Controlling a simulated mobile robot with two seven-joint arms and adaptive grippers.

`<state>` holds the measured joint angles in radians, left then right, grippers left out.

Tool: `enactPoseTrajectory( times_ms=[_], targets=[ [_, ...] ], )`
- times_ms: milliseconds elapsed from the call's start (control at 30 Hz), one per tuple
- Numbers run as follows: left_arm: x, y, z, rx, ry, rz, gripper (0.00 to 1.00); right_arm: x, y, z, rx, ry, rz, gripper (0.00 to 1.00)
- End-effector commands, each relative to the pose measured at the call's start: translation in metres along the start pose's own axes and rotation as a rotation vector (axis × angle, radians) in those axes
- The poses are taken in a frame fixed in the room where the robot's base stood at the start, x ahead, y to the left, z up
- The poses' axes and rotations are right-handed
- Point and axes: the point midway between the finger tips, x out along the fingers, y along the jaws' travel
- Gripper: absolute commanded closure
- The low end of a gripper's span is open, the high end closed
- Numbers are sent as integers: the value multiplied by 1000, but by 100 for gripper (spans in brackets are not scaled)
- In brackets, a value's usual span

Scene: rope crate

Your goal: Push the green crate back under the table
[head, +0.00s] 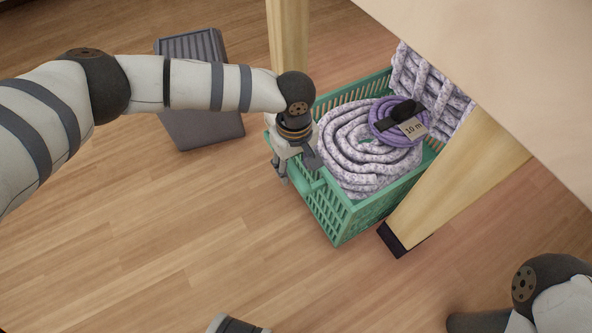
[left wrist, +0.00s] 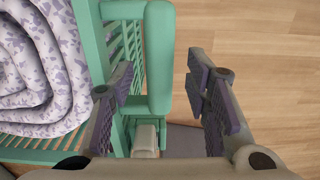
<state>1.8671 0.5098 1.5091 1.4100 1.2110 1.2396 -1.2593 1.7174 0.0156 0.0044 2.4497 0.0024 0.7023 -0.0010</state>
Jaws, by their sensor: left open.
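The green crate (head: 335,222) stands on the floor, partly under the table at the right of the head view. It holds a coil of thick white and purple rope (head: 345,150) and a smaller purple coil with a tag (head: 405,125). My left gripper (head: 282,172) is at the crate's near-left end. In the left wrist view its open fingers (left wrist: 165,98) stand either side of the crate's green handle bar (left wrist: 160,60), with a gap on the right. Contact on the left is unclear. My right gripper is not in view.
The pale table top (head: 500,60) overhangs the crate's far end. One wooden leg (head: 455,180) stands close along its right side, another leg (head: 288,40) behind it. A dark grey box (head: 205,130) lies behind my left arm. The floor at left is clear.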

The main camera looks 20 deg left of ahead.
Motion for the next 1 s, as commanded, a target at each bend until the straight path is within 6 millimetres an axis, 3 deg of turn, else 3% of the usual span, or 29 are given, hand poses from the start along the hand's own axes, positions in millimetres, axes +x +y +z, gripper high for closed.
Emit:
enactPoseTrajectory(
  times_ms=[33, 133, 433, 633, 1000],
  targets=[
    [11, 0, 1, 0, -2, -2, 57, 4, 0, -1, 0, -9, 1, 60],
    [20, 0, 0, 0, -1, -1, 57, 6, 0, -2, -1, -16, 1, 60],
    [20, 1, 0, 1, 2, 2, 57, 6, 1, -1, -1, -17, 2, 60],
    [20, 1, 0, 1, 2, 2, 100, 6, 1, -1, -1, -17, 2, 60],
    [22, 7, 1, 2, 2, 3, 100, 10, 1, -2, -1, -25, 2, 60]
  ],
)
